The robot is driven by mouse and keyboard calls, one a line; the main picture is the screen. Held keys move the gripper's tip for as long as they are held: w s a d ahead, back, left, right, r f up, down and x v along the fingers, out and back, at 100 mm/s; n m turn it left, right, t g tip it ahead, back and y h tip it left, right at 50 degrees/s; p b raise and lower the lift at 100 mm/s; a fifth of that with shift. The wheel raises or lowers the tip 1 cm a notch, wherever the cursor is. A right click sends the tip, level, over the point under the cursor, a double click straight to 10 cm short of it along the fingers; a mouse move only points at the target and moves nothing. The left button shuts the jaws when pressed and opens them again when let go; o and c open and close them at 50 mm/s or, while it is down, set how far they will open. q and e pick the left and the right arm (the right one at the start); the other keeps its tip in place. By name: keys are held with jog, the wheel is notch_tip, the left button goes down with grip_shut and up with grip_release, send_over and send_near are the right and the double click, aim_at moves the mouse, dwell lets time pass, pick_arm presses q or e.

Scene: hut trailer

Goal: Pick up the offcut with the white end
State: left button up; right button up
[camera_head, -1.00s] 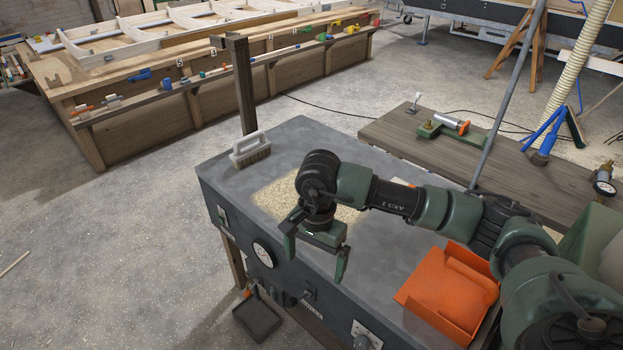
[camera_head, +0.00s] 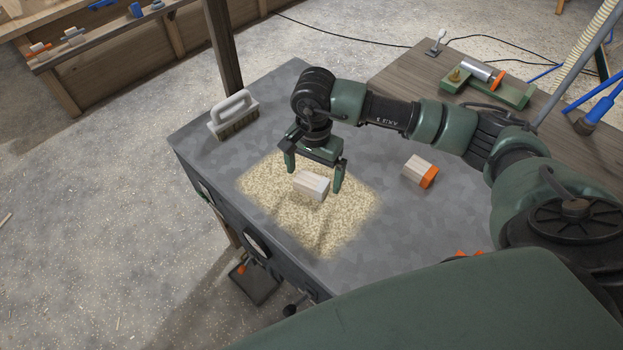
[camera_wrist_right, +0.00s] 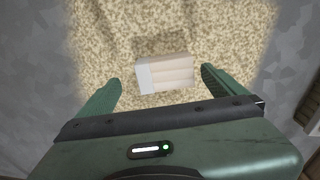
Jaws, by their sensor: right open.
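The offcut with the white end (camera_head: 309,183) is a small pale wood block lying on the sawdust patch on the grey bench top. In the right wrist view the offcut (camera_wrist_right: 167,75) lies crosswise, its white end to the left. My right gripper (camera_head: 314,174) is open over it, pointing down. In the wrist view its fingertips (camera_wrist_right: 160,76) are on either side of the block, with gaps, and seem not to touch it. My left gripper is not in view.
A second offcut with an orange end (camera_head: 420,171) lies to the right on the bench. A grey-handled brush (camera_head: 234,112) stands at the back left, near a dark post (camera_head: 222,45). The sawdust patch (camera_head: 335,232) is clear in front of the block.

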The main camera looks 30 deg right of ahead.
aim_at(311, 180)
jog(key=f, duration=0.1)
jog(key=f+p, duration=0.1)
jog(key=shift+w+a+f, duration=0.15)
jog(key=shift+w+f, duration=0.15)
jog(key=shift+f, duration=0.05)
notch_tip(311, 180, down, 2)
jog(key=shift+w, duration=0.1)
jog(key=c, duration=1.5)
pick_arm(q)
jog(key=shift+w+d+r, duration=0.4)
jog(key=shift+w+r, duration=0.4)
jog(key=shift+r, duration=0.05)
pick_arm(e)
jog(key=shift+r, duration=0.1)
